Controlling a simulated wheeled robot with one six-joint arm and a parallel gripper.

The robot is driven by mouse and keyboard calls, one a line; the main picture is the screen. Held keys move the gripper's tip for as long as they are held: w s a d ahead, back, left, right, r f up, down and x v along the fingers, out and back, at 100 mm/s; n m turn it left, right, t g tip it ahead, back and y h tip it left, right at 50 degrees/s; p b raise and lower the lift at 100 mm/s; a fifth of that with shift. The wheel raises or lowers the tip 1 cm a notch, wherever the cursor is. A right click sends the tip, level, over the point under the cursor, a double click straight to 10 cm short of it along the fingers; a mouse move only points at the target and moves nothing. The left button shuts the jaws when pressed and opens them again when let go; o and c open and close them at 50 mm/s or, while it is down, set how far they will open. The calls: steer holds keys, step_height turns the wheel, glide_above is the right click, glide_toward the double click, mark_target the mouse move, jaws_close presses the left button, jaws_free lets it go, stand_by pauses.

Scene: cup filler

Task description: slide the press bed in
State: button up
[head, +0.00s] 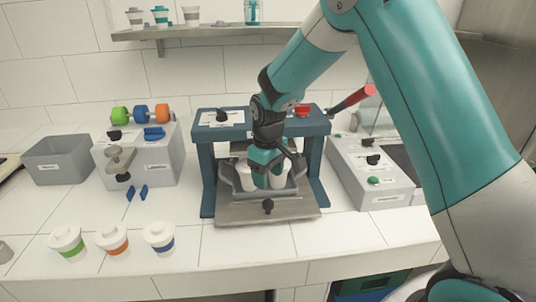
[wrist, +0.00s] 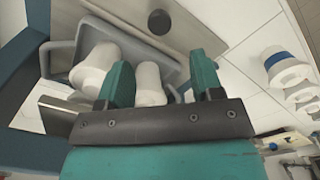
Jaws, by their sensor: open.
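The press (head: 207,165) is a dark blue frame on the counter. Its bed, a grey metal plate (head: 235,213) with a black knob (head: 268,207) at the front, sticks out before the frame. A grey tray (head: 298,183) with white cups (head: 247,175) stands on the bed. My gripper (head: 266,160) is over the tray, pointing down, and partly hides the cups. In the wrist view my gripper (wrist: 162,75) is open, with a white cup (wrist: 150,82) showing between its fingers; contact cannot be told. The knob (wrist: 160,22) lies beyond the fingertips there.
A red-handled lever (head: 355,97) rises at the press's right. A control box (head: 375,170) stands right, a dispenser box (head: 160,160) and grey bin (head: 58,160) left. Lidded cups (head: 112,239) stand at the front left. The counter before the bed is clear.

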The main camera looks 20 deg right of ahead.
step_height(320, 180, up, 8)
steer(key=shift+b, duration=0.4)
steer(key=shift+f, duration=0.1)
